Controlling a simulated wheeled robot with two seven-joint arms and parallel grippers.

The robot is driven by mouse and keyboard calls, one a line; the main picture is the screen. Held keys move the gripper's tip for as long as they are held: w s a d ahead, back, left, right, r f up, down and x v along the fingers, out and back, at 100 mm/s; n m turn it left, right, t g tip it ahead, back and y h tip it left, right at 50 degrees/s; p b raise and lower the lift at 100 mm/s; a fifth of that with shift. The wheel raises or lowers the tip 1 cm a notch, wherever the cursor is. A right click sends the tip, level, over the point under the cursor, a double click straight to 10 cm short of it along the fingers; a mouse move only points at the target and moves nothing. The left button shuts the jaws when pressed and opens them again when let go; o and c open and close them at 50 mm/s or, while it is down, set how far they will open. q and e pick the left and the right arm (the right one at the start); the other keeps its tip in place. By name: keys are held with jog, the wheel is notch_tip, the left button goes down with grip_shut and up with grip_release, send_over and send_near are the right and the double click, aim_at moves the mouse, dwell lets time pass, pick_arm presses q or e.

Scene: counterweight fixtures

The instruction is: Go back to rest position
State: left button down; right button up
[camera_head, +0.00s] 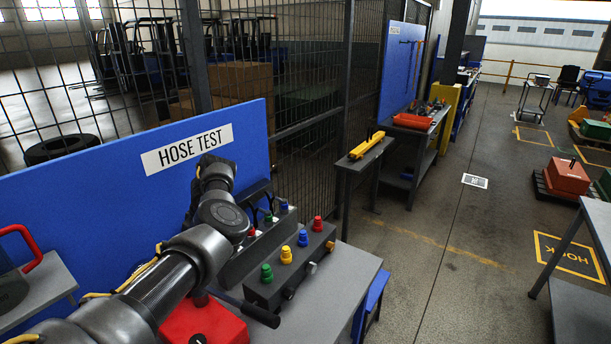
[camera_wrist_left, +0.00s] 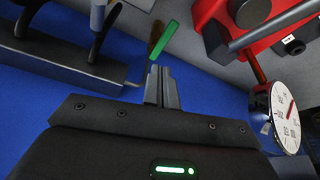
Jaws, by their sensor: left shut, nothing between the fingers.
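My left arm comes in from the lower left in the head view and reaches over the bench in front of the blue HOSE TEST panel (camera_head: 120,195). Its gripper is hidden there behind the arm. In the left wrist view my left gripper (camera_wrist_left: 162,70) has its fingers together with nothing between them. A green strip (camera_wrist_left: 164,38) shows just beyond the fingertips; I cannot tell whether they touch. My right gripper is in neither view.
A dark block (camera_head: 290,265) with red, yellow, blue and green knobs stands on the grey bench (camera_head: 345,285), close to my arm. A red box (camera_head: 203,322) is in front. A white dial gauge (camera_wrist_left: 285,117) is right of the fingers.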

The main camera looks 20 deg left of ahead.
pick_arm(q)
jog(key=shift+f, duration=0.1)
jog(key=s+a+f+b, duration=0.1)
jog(key=s+f+b, duration=0.2)
jog(key=f+b, duration=0.4)
jog(key=shift+x, duration=1.2)
